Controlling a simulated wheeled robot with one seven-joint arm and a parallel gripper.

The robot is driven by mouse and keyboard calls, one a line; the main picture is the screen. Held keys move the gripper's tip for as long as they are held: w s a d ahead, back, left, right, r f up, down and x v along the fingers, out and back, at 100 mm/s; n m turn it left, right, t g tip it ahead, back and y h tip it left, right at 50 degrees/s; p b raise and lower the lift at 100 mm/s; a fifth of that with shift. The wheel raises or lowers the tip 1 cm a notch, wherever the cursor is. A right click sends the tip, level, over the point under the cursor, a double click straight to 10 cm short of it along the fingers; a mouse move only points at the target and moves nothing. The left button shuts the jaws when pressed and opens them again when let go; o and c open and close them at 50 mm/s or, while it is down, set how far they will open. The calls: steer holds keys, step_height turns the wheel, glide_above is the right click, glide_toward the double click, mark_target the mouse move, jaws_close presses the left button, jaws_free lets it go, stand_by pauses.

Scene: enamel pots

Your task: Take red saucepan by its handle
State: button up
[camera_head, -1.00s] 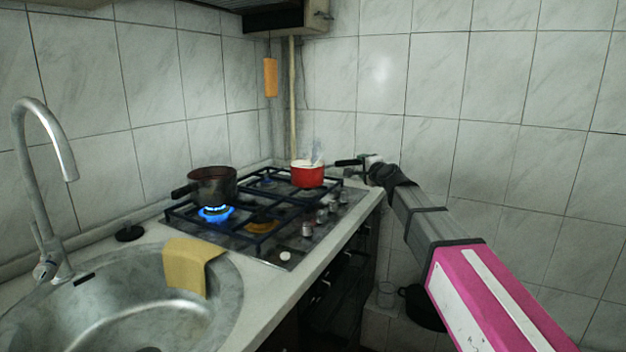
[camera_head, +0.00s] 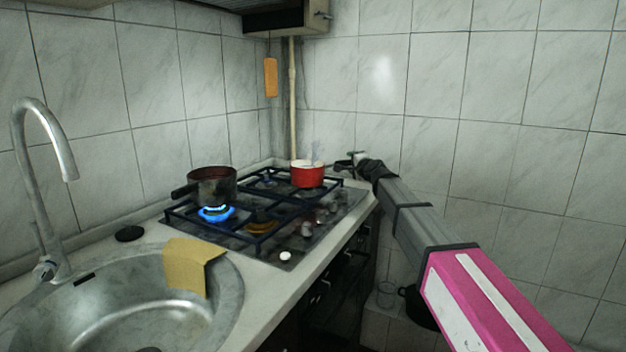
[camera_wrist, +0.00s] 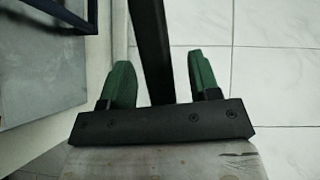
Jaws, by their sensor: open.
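The red saucepan (camera_head: 307,178) stands on the back right part of the hob, with white contents and faint steam over it. Its dark handle (camera_wrist: 151,45) shows in the wrist view as a long black bar running between my green fingers. My gripper (camera_head: 350,161) is at the right of the saucepan in the head view. In the wrist view my gripper (camera_wrist: 161,82) is open, with one finger on each side of the handle. The handle is mostly hidden in the head view.
A dark brown pot (camera_head: 212,187) sits over a lit blue flame (camera_head: 215,213) at the left of the hob (camera_head: 300,238). A steel sink (camera_head: 130,305) with a yellow cloth (camera_head: 188,268) is in front. The tiled wall (camera_head: 510,160) stands behind and to the right.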

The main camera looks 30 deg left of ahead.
jaws_close()
steer(key=shift+r, duration=0.2)
